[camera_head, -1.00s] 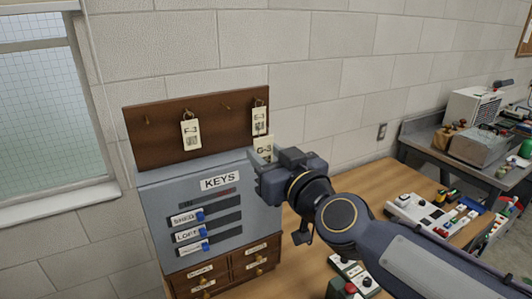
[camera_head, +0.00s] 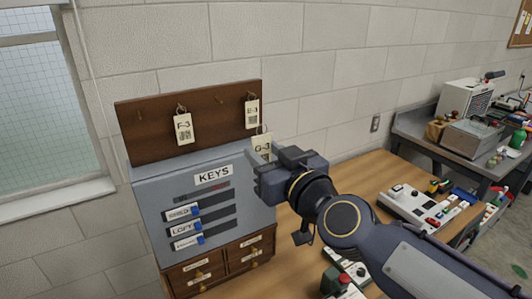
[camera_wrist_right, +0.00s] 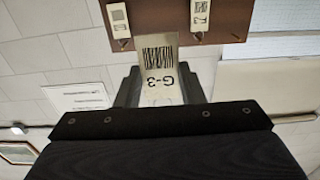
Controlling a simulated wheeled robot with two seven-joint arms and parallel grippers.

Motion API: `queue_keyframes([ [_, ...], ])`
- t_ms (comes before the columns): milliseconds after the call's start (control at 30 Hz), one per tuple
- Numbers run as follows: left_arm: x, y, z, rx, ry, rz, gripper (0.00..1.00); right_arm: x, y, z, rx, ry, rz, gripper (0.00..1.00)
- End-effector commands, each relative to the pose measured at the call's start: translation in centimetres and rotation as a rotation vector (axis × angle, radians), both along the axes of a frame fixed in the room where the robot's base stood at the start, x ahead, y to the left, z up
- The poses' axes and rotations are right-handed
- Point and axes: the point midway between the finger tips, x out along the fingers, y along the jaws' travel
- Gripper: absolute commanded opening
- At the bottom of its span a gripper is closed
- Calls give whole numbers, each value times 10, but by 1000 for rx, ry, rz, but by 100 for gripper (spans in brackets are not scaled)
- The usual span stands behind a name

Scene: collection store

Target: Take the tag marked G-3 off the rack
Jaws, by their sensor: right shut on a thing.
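The cream tag marked G-3 (camera_head: 262,146) is at the lower right corner of the brown rack (camera_head: 215,124), below and right of the E-1 tag, with its ring above it. My right gripper (camera_head: 268,172) is shut on its lower part. The right wrist view shows the G-3 tag (camera_wrist_right: 158,66) between the fingers, its print upside down in that picture. The tag and its ring appear clear of the pegs. My left gripper is not in view.
Tags F-3 (camera_head: 183,128) and E-1 (camera_head: 252,113) hang on the rack; other pegs are bare. A grey KEYS cabinet (camera_head: 150,190) stands below. Control boxes sit on the wooden table (camera_head: 375,172), and a grey bench (camera_head: 410,127) is at right.

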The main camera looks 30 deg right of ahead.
Motion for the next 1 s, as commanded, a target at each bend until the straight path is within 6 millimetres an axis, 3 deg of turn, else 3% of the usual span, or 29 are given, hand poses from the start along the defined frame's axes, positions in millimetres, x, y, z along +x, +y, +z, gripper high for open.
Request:
queue_keyframes([
  [800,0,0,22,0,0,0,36,-62,3,2,-1,-2,-2,14],
  [1000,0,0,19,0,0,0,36,-78,3,1,0,-4,-3,14],
])
